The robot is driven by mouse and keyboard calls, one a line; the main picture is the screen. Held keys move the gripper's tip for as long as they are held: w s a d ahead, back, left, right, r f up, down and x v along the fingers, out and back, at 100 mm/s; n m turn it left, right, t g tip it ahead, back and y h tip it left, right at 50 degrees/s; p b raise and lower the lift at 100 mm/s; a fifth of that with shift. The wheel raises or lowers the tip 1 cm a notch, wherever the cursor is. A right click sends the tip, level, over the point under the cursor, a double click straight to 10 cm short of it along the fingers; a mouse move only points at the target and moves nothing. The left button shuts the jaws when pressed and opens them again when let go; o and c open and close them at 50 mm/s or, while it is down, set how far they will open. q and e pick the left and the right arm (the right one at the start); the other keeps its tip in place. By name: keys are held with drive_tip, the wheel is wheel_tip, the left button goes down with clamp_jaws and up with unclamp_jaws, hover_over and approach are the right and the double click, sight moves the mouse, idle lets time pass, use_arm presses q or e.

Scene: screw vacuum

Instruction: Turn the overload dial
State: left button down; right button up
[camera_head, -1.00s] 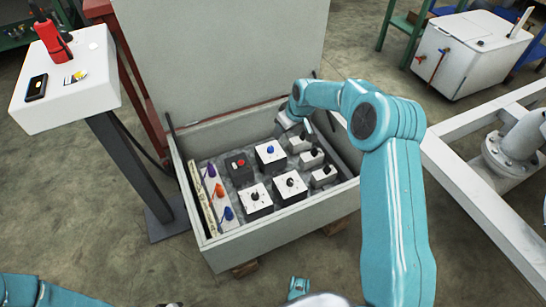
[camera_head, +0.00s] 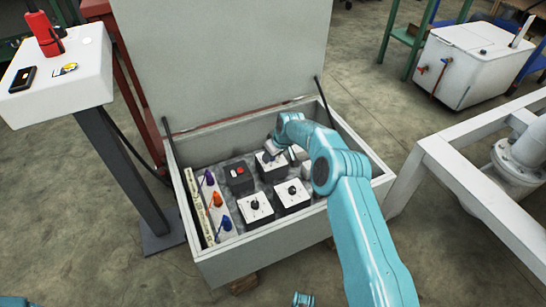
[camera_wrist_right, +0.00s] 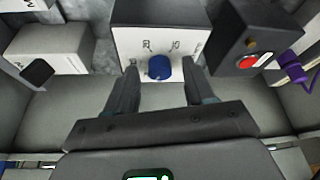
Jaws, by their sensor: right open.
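A blue dial (camera_wrist_right: 159,68) sits on the white face of a dark box (camera_wrist_right: 150,38) with printed scale marks; I cannot read which dial is named overload. My right gripper (camera_wrist_right: 157,72) is open, its two fingers on either side of the blue dial; whether they touch it I cannot tell. In the head view my right gripper (camera_head: 271,150) is over the back white-faced box (camera_head: 268,168) in the open cabinet, hiding its dial. Two more white-faced boxes with black dials (camera_head: 255,205) (camera_head: 292,190) stand in front.
The open cabinet (camera_head: 262,250) has raised walls and an upright lid (camera_head: 220,60). A box with a red button (camera_head: 239,171) and purple, orange and blue knobs (camera_head: 215,198) lie to the left. A white pedestal (camera_head: 92,92) stands beside it.

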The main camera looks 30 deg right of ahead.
clamp_jaws()
